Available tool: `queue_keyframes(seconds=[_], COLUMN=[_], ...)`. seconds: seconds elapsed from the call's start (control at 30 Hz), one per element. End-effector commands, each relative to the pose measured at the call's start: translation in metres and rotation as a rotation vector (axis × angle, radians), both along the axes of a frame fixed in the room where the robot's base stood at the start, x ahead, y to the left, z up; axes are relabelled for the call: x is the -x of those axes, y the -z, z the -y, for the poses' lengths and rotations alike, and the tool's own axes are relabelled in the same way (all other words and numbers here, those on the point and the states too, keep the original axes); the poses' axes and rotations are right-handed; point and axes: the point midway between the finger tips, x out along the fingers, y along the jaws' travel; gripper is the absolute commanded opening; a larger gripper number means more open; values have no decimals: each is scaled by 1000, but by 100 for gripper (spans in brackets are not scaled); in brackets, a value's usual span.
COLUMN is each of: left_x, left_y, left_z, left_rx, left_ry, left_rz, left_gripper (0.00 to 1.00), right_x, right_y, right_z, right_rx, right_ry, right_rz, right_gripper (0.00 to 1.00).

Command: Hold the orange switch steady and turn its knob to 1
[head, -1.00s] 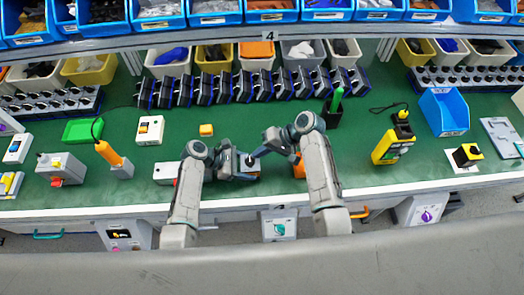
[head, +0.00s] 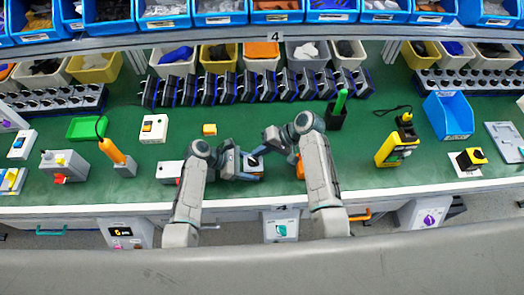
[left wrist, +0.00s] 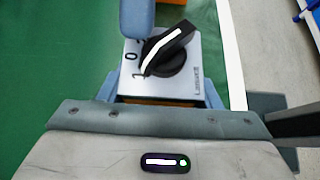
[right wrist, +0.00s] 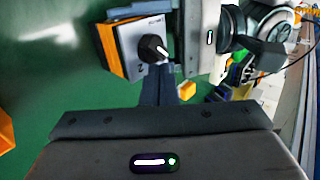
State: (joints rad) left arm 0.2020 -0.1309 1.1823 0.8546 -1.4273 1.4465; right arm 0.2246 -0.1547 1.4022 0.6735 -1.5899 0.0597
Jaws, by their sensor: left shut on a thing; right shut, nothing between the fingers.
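The orange switch (right wrist: 110,48) has a light grey face plate (left wrist: 185,85) and a black knob (left wrist: 168,50) with a white line. In the left wrist view the line runs from upper right to lower left, its lower end beside the printed 1. A 0 is printed above the 1. My left gripper (head: 240,168) is shut on the switch body, one finger on each side. My right gripper (head: 264,150) is shut and empty; its fingertips (right wrist: 162,82) are close beside the knob. Whether they touch it is unclear. The left hand partly hides the switch in the head view.
The green bench also holds a white box (head: 153,128), a small yellow block (head: 209,129), an orange-handled tool (head: 116,155), a yellow meter (head: 397,146) and a blue bin (head: 447,116). A row of black-and-blue parts (head: 255,88) stands behind. Free bench lies right of my arms.

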Motion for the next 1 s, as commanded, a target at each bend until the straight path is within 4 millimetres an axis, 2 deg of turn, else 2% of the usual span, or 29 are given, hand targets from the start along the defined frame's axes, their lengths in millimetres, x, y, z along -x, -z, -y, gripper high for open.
queue_keyframes(seconds=[1.0], left_x=[-1], left_y=[0], left_z=[-1], left_rx=[0], left_ry=[-1], left_rz=[1], left_gripper=[34], right_x=[-11], right_y=[1], right_z=[-16], right_rx=[1], right_ry=[0], right_rz=[-1], right_gripper=[0])
